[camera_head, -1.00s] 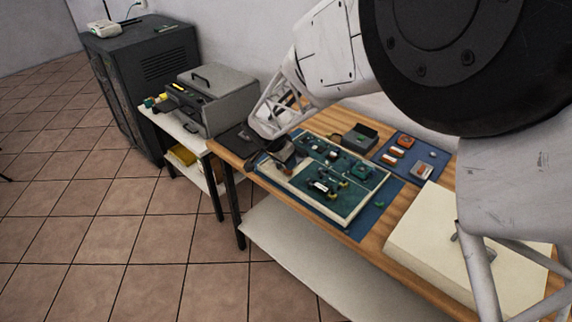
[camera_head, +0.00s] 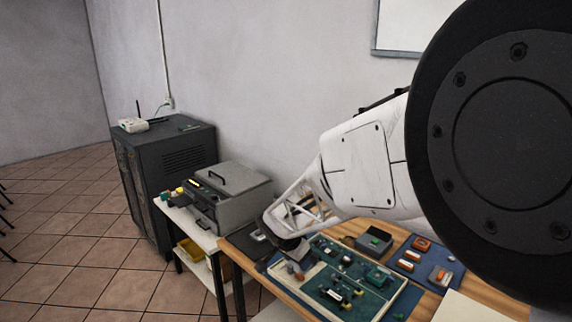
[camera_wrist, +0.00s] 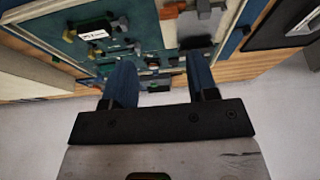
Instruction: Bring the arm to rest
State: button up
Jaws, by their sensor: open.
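My gripper (camera_wrist: 160,82) shows in the wrist view with its two blue fingers spread apart and nothing between them. Beyond the fingers is a green board (camera_wrist: 130,30) with small parts on it. In the head view my arm reaches down from the right, and its end is over the far left corner of the framed green board (camera_head: 345,280) on the wooden workbench (camera_head: 455,268). The fingers are hard to make out in the head view. I cannot tell how far they are from the board.
A dark box (camera_head: 374,240) and a blue mat (camera_head: 430,258) with orange parts lie behind the board. A grey case (camera_head: 228,195) stands on a white side table left of the bench. A dark cabinet (camera_head: 165,180) is farther left.

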jog(key=s+d+r+n+y, duration=0.1)
jog(key=s+d+r+n, duration=0.1)
jog(key=s+d+r, duration=0.45)
jog(key=s+d+r+n, duration=0.2)
jog(key=s+d+r, duration=0.2)
jog(key=s+r, duration=0.5)
jog(key=s+d+r+n+y, duration=0.1)
jog(key=s+d+r+n, duration=0.1)
jog(key=s, duration=0.7)
jog(key=s+d+r+n+y, duration=0.1)
jog(key=s+d+n, duration=0.1)
jog(key=s, duration=0.8)
jog(key=shift+d+r+n, duration=0.15)
jog(key=shift+r+n, duration=0.15)
jog(key=shift+r, duration=0.05)
jog(key=shift+s, duration=0.1)
